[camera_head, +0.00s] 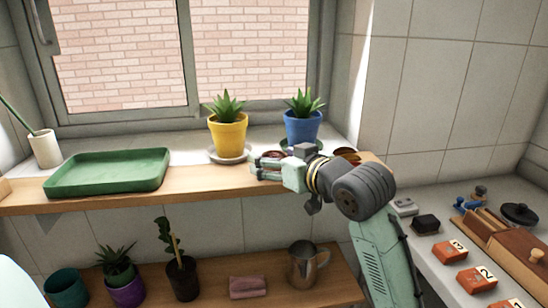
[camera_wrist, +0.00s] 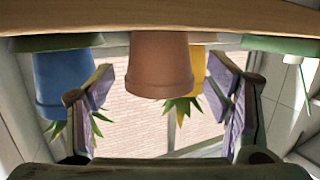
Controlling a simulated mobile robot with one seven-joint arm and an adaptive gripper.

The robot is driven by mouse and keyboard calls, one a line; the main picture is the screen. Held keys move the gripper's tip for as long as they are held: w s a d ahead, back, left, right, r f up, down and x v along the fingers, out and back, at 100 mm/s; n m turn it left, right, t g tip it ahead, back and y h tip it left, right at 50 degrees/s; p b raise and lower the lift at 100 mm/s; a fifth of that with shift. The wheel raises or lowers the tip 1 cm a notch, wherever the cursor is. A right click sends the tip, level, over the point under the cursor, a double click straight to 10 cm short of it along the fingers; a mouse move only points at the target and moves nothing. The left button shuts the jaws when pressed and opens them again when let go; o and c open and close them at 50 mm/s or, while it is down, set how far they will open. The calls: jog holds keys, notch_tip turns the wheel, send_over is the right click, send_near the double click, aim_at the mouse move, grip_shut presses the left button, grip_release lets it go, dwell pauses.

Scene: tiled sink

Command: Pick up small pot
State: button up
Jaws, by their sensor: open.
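The small pot, plain terracotta, shows in the wrist view (camera_wrist: 160,72), upside down there and between my finger tips in the picture. In the head view only a reddish-brown part of it (camera_head: 272,155) shows at my gripper (camera_head: 267,165), on the wooden window shelf; the fingers hide the rest. My gripper is open, one finger on each side of the pot in the wrist view (camera_wrist: 163,66), with a gap to each finger. I cannot tell how deep the pot is between them.
A yellow potted plant (camera_head: 228,135) and a blue potted plant (camera_head: 302,128) stand behind on the sill. A green tray (camera_head: 108,173) lies left on the shelf (camera_head: 215,183). A brown round object (camera_head: 347,152) is partly hidden behind my wrist. A metal jug (camera_head: 303,265) stands below.

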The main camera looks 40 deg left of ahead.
jog(key=shift+w+a+f, duration=0.1)
jog(key=shift+w+a, duration=0.05)
jog(key=shift+a, duration=0.2)
jog(key=shift+c, duration=0.2)
jog(key=c, duration=1.2)
